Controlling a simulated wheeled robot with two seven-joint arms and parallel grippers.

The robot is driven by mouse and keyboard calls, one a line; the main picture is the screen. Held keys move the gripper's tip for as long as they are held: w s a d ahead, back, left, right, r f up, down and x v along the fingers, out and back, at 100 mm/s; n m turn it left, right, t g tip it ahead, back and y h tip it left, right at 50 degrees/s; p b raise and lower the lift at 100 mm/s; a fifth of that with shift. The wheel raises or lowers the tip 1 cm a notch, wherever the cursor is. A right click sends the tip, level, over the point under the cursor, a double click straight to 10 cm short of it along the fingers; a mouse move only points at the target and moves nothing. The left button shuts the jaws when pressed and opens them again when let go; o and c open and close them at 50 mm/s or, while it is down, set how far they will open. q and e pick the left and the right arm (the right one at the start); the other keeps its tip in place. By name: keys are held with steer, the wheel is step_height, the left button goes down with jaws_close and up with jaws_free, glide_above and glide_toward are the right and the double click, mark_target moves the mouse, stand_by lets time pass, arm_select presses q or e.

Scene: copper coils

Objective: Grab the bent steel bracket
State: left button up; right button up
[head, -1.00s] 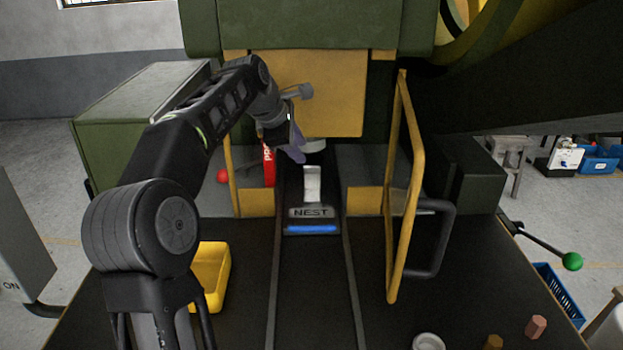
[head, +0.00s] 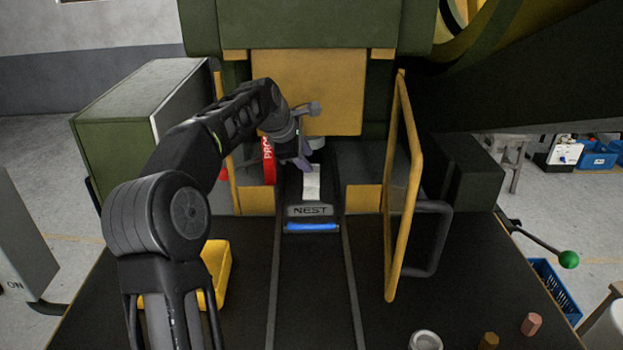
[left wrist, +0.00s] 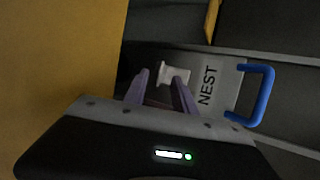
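The bent steel bracket (head: 312,184) is a pale metal piece on the dark slide marked NEST (head: 310,211), inside the press opening. In the left wrist view its pale top (left wrist: 175,73) shows just beyond the fingertips, and its lower part is hidden. My left gripper (head: 304,160) reaches into the opening, just behind and above the bracket. In the left wrist view its two purple fingers (left wrist: 160,88) are apart, with nothing seen held between them. My right gripper is not in view.
A yellow guard frame (head: 396,190) stands right of the slide. A blue handle (head: 312,227) fronts the slide. A yellow bin (head: 219,272) sits left, partly behind my arm. The table's front middle is clear.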

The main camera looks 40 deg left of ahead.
arm_select(q)
steer(key=shift+x, duration=1.15)
steer(key=shift+c, duration=0.3)
jaws_close()
steer(key=shift+f, duration=0.1)
stand_by(0.5)
